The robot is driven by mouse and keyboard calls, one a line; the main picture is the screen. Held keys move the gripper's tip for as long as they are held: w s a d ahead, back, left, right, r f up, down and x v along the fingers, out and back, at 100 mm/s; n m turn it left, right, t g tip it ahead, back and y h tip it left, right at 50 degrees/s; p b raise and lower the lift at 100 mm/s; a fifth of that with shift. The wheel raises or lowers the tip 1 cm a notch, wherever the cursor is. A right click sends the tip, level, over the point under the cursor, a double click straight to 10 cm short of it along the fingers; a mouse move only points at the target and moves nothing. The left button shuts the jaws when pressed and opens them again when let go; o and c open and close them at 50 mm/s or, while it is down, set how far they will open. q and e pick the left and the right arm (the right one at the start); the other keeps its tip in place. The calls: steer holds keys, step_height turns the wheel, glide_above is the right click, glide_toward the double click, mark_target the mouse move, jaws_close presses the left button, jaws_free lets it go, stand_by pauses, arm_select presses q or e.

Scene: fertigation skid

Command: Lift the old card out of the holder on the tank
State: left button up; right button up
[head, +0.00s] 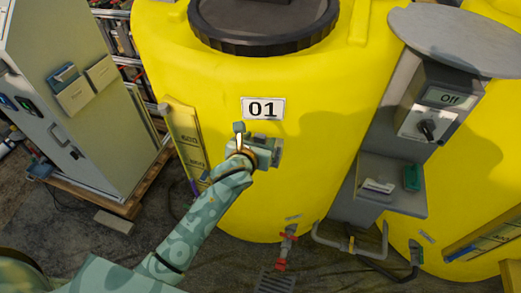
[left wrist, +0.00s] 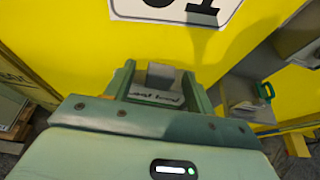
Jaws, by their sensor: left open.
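The yellow tank (head: 300,190) fills the middle of the head view, with a white "01" plate (head: 263,109) on its front. Just below the plate is my left gripper (head: 262,150), close to the tank wall and hiding most of the holder. In the left wrist view, the open fingers of my left gripper (left wrist: 160,88) stand on either side of the grey holder (left wrist: 161,74). A pale card (left wrist: 155,97) with dark marks shows between the fingers, apparently not gripped. My right gripper is not in view.
At the right, a grey shelf (head: 398,200) carries a whitish block (head: 377,186) and a green item (head: 412,177), under a switch box (head: 432,112) reading "Off". A red valve (head: 286,246) sits low on the tank. A cabinet (head: 75,100) stands at left.

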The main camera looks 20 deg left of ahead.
arm_select(q)
jaws_close()
steer(key=shift+r, duration=0.1)
